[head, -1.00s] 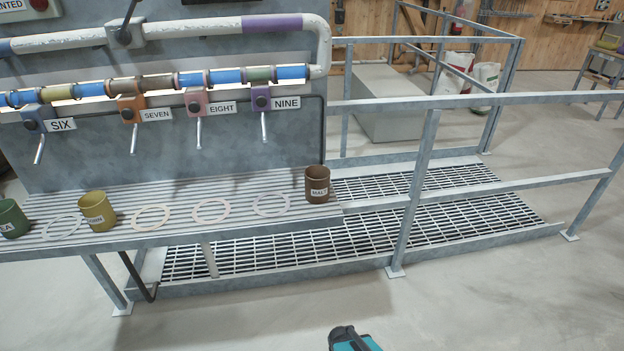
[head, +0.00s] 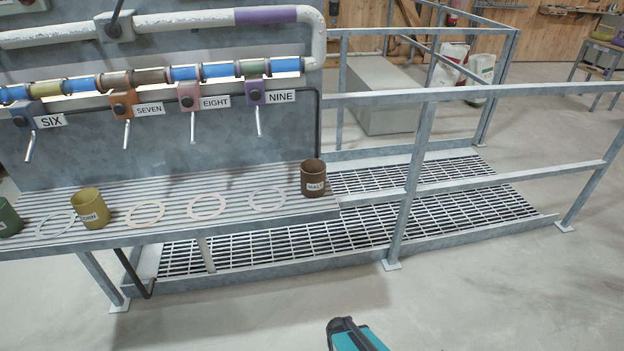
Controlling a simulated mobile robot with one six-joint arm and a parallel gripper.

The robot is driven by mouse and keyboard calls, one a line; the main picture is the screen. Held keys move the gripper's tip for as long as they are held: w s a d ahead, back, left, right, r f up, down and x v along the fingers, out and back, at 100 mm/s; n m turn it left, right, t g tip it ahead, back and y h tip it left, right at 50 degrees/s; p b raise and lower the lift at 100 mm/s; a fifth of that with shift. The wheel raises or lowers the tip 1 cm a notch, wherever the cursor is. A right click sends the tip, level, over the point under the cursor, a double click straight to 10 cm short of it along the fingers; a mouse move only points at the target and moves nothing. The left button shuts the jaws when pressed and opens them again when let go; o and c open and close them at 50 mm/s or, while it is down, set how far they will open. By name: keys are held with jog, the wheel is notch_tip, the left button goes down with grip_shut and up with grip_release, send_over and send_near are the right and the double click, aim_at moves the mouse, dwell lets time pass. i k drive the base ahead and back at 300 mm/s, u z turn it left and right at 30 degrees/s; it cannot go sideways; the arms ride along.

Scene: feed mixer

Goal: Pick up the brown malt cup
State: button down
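The brown malt cup (head: 313,178) stands upright at the right end of the ribbed metal shelf (head: 170,229), with a MALT label on its front. It looks open at the top. Nothing covers it. A teal and black part of my own body shows at the bottom edge of the head view, well below and apart from the cup. My gripper's fingers do not show.
A yellow cup (head: 90,208) and a green cup (head: 8,218) stand at the shelf's left. Several pale rings lie between the yellow and brown cups. Taps with levers hang above. A grey railing (head: 412,160) and grated walkway (head: 290,246) lie right of the shelf. The front floor is clear.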

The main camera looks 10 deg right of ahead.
aim_at(313, 170)
jog(key=z, duration=0.45)
jog(key=k, duration=0.15)
jog(key=u, duration=3)
jog(key=k, duration=0.25)
jog(key=u, duration=0.85)
jog(key=k, duration=1.2)
jog(key=z, duration=0.55)
